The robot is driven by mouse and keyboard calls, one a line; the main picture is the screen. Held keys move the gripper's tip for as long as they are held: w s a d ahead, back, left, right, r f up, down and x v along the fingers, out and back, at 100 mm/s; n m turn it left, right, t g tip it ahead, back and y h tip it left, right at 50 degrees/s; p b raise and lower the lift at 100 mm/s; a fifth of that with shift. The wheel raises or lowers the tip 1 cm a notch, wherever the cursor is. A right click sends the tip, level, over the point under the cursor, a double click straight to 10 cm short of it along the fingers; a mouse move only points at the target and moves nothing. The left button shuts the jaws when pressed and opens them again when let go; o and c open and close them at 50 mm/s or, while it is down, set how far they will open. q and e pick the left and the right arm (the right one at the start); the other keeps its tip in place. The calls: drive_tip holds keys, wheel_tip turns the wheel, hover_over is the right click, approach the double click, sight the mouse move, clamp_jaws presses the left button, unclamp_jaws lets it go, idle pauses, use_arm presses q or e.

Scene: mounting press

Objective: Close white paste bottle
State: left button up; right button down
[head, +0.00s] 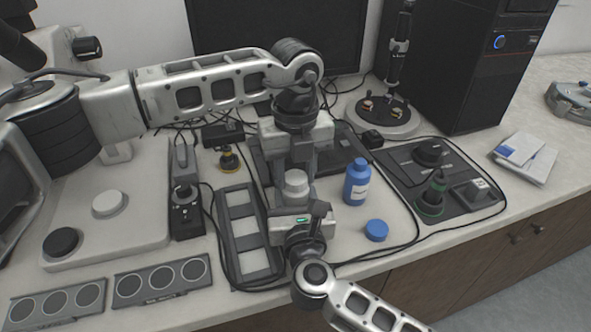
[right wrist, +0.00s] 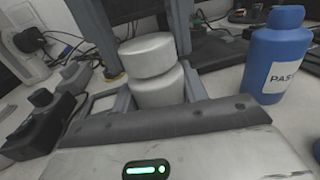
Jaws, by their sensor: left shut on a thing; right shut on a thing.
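The white paste bottle shows in the right wrist view as a white body (right wrist: 160,88) with a wide white cap (right wrist: 146,55) sitting on top; a seam runs between them. In the head view the cap (head: 296,180) shows, and the body is mostly hidden behind my right gripper. My left gripper (head: 296,178) comes down from above, its fingers on either side of the cap, shut on it. My right gripper (head: 297,203) reaches in from the front, low at the bottle, shut on the body. The bottle looks upright.
A blue bottle (head: 357,184) with a paste label stands just right of the grippers. A blue lid (head: 376,230) lies in front of it. A grey slotted tray (head: 231,196) lies left, and a dark control panel (head: 401,176) lies right. Cables cross the table.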

use_arm(q)
drive_tip(key=m, duration=1.5)
drive_tip(key=shift+m, duration=0.4)
drive_tip(key=m, duration=0.6)
drive_tip(key=o, duration=1.2)
drive_tip(key=shift+c, duration=0.2)
wheel_tip(320, 180, up, 12)
use_arm(e)
drive_tip(key=c, duration=0.7)
unclamp_jaws()
